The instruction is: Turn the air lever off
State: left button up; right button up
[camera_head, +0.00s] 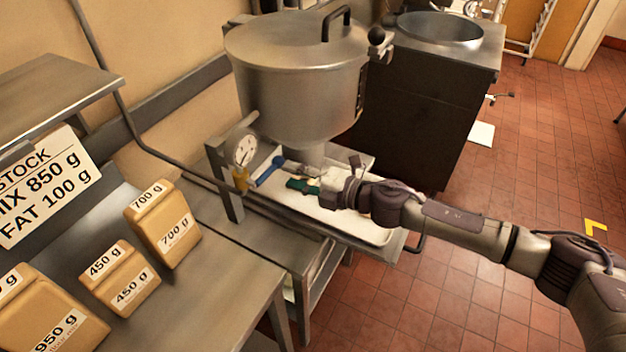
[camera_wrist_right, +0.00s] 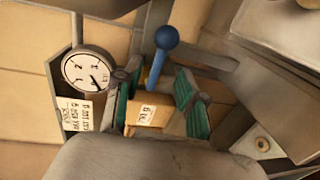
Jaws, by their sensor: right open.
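The air lever (camera_head: 268,172) is blue and sits just right of a round dial gauge (camera_head: 246,149), under the steel hopper. In the right wrist view the lever (camera_wrist_right: 166,38) shows a blue ball end and a blue stem running down to between the fingers. My right gripper (camera_head: 303,184) is open, with green finger pads, to the right of the lever in the head view. In the wrist view the pads (camera_wrist_right: 155,97) stand on either side of the stem's lower end; I cannot tell whether they touch it. My left gripper is not in view.
The steel hopper (camera_head: 297,80) hangs above a pale tray (camera_head: 375,232) and close over my right gripper. Tan weight-marked blocks (camera_head: 162,222) stand on the steel bench at left. A dark cabinet with a basin (camera_head: 440,28) stands behind. Red tiled floor at right is mostly clear.

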jog(key=v, duration=0.5)
jog(key=shift+s+d, duration=0.1)
dwell(0.3)
